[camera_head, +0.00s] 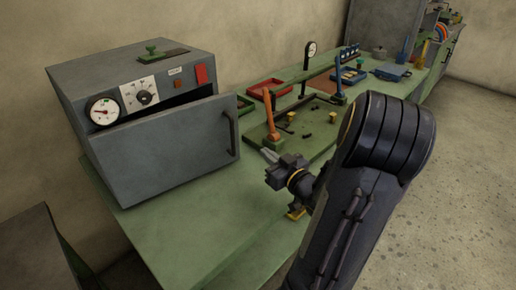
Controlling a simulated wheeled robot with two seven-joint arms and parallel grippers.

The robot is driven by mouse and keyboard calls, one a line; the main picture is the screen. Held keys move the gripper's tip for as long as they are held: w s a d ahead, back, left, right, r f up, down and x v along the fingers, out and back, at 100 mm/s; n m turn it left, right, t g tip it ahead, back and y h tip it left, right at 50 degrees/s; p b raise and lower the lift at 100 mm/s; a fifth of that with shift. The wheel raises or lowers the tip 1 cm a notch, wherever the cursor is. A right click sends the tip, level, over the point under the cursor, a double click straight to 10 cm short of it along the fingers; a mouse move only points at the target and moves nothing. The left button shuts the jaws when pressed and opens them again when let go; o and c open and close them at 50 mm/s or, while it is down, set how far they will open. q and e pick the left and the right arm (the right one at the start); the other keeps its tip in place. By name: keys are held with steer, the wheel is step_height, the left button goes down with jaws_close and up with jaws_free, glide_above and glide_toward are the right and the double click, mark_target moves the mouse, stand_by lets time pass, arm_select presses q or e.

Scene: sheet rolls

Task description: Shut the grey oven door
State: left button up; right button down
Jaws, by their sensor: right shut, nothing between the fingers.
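The grey oven (130,65) stands on the green bench at the left. Its grey door (165,152) stands ajar, with a dark gap along its top edge. A dark bar handle (230,133) is upright near the door's right edge. My right gripper (268,155) is shut and empty. It is to the right of the door and handle, apart from them in the picture, over the bench. My right arm covers the bench's near right part. My left gripper is not in view.
The green bench top (225,225) is clear in front of the oven. A dark panel (45,250) is at the lower left.

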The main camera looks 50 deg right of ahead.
mark_target(238, 129)
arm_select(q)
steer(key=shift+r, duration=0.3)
arm_select(e)
steer(key=x, duration=1.2)
steer(key=shift+w, duration=0.4)
